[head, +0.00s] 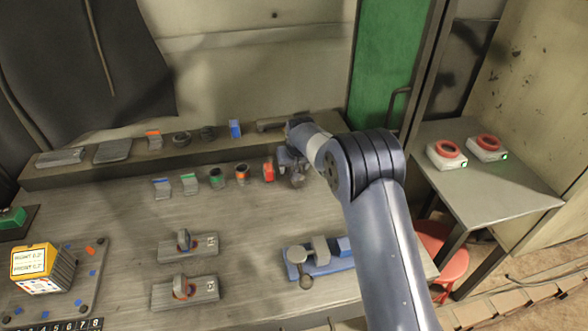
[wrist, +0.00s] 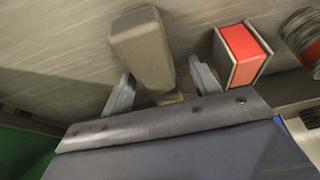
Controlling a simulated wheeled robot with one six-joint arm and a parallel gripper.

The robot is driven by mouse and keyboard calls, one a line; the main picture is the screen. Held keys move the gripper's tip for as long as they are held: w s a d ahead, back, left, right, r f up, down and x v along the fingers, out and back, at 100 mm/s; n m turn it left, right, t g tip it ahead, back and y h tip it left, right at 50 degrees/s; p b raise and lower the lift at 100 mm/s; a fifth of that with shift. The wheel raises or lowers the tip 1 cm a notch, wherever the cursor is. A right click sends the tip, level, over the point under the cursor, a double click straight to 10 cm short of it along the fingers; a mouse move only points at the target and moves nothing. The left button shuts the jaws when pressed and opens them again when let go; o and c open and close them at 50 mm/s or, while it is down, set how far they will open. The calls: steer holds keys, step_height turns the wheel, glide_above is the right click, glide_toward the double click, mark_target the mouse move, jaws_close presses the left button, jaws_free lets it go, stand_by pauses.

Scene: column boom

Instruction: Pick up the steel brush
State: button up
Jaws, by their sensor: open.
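My gripper (head: 292,163) is over the right end of the front row of small items on the workbench. In the wrist view my gripper (wrist: 163,84) is open, with one finger on each side of a grey, block-ended upright piece (wrist: 142,47). This piece stands between the fingers, with gaps showing; I see no grip on it. It looks like the steel brush, but its bristles cannot be made out. In the head view it is mostly hidden by my gripper.
A red block (head: 268,170) stands close beside the gripper, its red face framed in grey in the wrist view (wrist: 241,54). A back ledge (head: 60,178) holds several tools. A blue fixture (head: 322,262) sits in front; bare bench (head: 120,225) lies left.

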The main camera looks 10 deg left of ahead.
steer(key=shift+f, duration=0.2)
stand_by(0.4)
steer(key=c, duration=1.2)
steer(key=shift+o, duration=0.2)
